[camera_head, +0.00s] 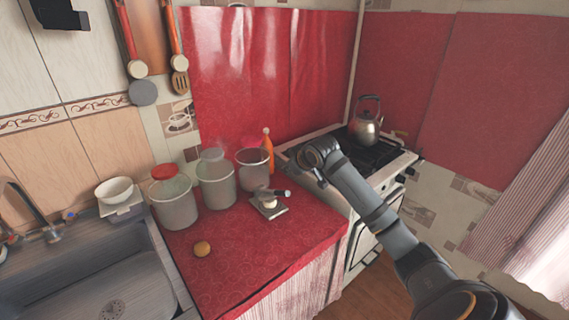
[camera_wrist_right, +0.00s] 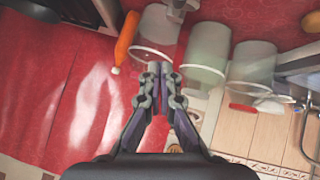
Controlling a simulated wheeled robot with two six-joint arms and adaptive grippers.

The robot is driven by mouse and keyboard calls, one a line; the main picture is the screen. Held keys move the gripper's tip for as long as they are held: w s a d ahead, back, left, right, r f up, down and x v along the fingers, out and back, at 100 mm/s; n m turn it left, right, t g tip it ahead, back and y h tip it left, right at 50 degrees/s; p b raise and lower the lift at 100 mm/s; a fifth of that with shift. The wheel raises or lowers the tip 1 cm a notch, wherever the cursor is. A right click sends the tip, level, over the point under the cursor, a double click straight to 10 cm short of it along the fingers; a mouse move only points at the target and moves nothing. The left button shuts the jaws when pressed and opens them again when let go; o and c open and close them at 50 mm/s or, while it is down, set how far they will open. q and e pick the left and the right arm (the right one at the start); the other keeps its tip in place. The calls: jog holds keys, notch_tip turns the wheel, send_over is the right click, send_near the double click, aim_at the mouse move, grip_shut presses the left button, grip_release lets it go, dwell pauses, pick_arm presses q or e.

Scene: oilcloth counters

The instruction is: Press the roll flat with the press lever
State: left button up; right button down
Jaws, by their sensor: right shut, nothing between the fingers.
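The press (camera_head: 275,213) is a small pale board on the red counter, in front of the jars. Its dark lever (camera_head: 274,192) extends above it, with a grey end to the right. A pale roll (camera_head: 270,203) sits on the board under the lever; how flat it is cannot be told. My right arm comes in from the lower right in the head view, and its wrist is above and right of the press. My right gripper (camera_wrist_right: 161,72) is shut and empty in the wrist view; its fingers are largely hidden in the head view. My left gripper is not in view.
Several glass jars (camera_head: 217,187) and an orange bottle (camera_head: 268,152) stand behind the press. A round orange-brown item (camera_head: 202,249) lies at front left. A stove (camera_head: 387,160) with a kettle (camera_head: 367,125) is at right, a sink (camera_head: 105,283) at left.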

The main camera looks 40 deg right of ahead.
jog(key=v, duration=0.2)
jog(key=y+p, duration=0.1)
jog(key=p, duration=0.1)
send_over(282, 192)
jog(key=w+a, duration=0.1)
jog(key=w, duration=0.1)
notch_tip(282, 192, down, 7)
jog(key=f, duration=0.1)
jog(key=s+f, duration=0.1)
jog(key=f+p, duration=0.1)
jog(key=shift+s+d+f+g, duration=0.15)
jog(key=shift+s+d+g, duration=0.15)
jog(key=shift+d+g, duration=0.1)
jog(key=shift+s+d+f, duration=0.1)
jog(key=shift+s+f, duration=0.05)
jog(key=shift+s, duration=0.05)
jog(key=shift+f, duration=0.15)
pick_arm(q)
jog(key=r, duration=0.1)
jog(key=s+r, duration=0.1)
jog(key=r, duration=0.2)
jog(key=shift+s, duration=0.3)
pick_arm(e)
jog(key=shift+f, duration=0.1)
